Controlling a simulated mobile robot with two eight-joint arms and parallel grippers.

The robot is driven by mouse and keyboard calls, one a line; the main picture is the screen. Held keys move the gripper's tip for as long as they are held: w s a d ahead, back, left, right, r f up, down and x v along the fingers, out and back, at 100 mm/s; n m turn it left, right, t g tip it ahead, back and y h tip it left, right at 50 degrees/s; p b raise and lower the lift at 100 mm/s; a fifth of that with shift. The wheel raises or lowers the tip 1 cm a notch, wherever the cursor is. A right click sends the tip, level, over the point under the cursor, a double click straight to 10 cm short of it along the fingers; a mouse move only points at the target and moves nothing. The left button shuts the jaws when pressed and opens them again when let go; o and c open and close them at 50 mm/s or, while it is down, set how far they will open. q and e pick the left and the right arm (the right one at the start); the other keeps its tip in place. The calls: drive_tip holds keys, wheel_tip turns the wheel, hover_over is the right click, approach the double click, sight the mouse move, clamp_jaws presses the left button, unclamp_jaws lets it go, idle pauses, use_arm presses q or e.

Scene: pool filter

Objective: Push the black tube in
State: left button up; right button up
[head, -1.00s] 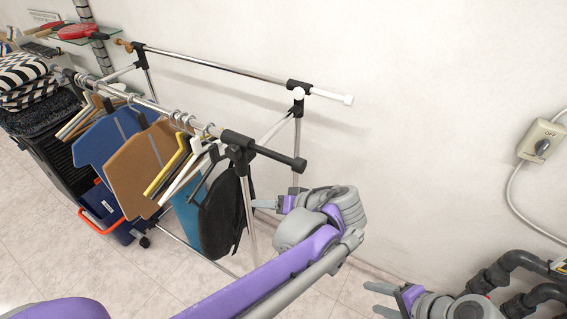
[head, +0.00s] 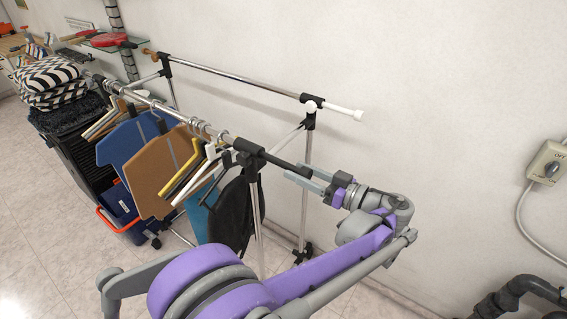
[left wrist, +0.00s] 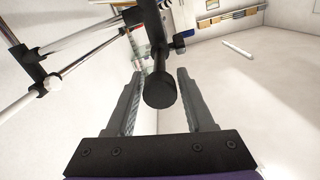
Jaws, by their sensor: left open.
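The black tube (head: 289,163) sticks out to the right from the black joint on the near rail of the garment rack (head: 257,215). In the left wrist view, the round black end of the tube (left wrist: 160,92) sits between the two fingers of my left gripper (left wrist: 160,105), with gaps on both sides. My left gripper (head: 309,180) is open in the head view, its fingertips at the tube's outer end. I cannot tell whether a finger touches the tube. My right gripper is not in view.
Clothes hang on the rail, among them a brown garment (head: 165,172) and a blue one (head: 126,150). A white-tipped rear rail (head: 345,111) runs behind, near the wall. A switch box (head: 546,163) and dark pipes (head: 520,300) are at the right.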

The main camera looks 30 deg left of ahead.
sight(284, 162)
use_arm(q)
drive_tip(key=a, duration=0.5)
drive_tip(key=shift+w+a, duration=0.1)
drive_tip(key=shift+w, duration=0.1)
clamp_jaws()
idle(1.2)
